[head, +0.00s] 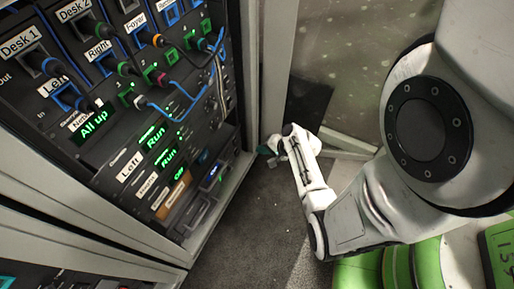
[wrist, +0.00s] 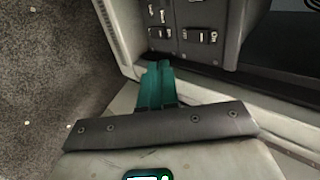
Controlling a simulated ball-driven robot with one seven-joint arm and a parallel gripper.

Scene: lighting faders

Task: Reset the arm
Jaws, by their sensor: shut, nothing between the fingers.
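My gripper (head: 267,151) is at the end of my white arm, in the middle of the head view. It is low, beside the lower right side of the lighting rack. In the wrist view my gripper's green fingers (wrist: 156,70) lie side by side, shut with nothing between them. The fingertips are close to the rack's pale bottom frame and dark lower edge; I cannot tell whether they touch it.
The rack panel (head: 120,112) fills the left of the head view, with labelled plugs, blue cables and lit green displays. Switches (wrist: 207,37) show ahead in the wrist view. A pale post (head: 275,70) stands right of the rack. Grey floor (head: 250,215) is clear below.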

